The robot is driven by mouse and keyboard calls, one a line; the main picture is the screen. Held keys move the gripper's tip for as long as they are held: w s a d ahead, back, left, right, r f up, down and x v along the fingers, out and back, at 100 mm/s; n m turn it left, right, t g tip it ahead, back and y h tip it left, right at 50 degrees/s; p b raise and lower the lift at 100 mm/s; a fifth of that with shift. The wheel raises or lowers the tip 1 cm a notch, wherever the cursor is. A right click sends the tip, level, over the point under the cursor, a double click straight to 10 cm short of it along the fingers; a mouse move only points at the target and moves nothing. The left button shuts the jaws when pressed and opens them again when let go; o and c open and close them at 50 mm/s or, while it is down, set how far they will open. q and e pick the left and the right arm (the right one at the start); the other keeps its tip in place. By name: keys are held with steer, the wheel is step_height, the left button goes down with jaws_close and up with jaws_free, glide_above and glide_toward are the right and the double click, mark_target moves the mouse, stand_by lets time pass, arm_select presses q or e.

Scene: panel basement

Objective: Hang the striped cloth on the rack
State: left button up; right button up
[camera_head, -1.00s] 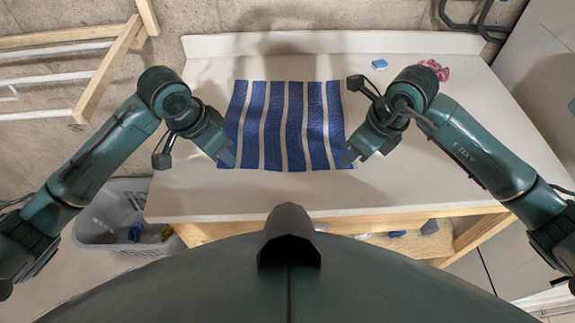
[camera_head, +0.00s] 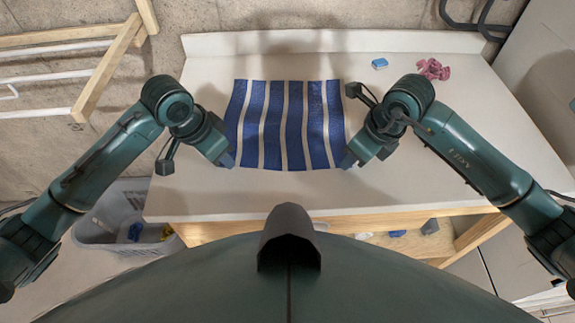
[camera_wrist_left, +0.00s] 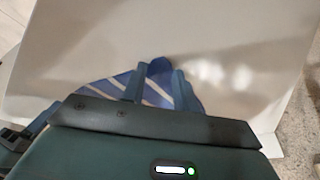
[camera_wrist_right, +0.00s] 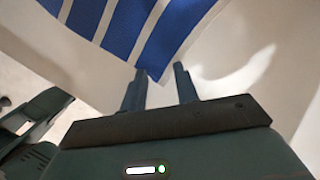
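The blue-and-white striped cloth (camera_head: 285,115) lies spread on the white table top, its stripes running front to back. My left gripper (camera_head: 226,160) is at its front left corner, and my right gripper (camera_head: 347,160) at its front right corner. In the left wrist view the fingers (camera_wrist_left: 160,78) stand apart, with dark blue cloth (camera_wrist_left: 161,65) bunched at their tips. In the right wrist view the fingers (camera_wrist_right: 158,75) stand apart, with a cloth corner (camera_wrist_right: 150,60) reaching between the tips. The wooden rack (camera_head: 105,75) with white rods is at the upper left, partly out of view.
The white table (camera_head: 420,170) has bare room right of the cloth. A blue block (camera_head: 379,63) and a crumpled pink cloth (camera_head: 433,69) lie at its back right. A grey basket (camera_head: 105,240) stands on the floor at the left, below the table edge.

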arm_select(q)
jaws_close()
arm_select(e)
jaws_close()
stand_by(0.4)
arm_select(q)
steer(key=shift+r, duration=0.1)
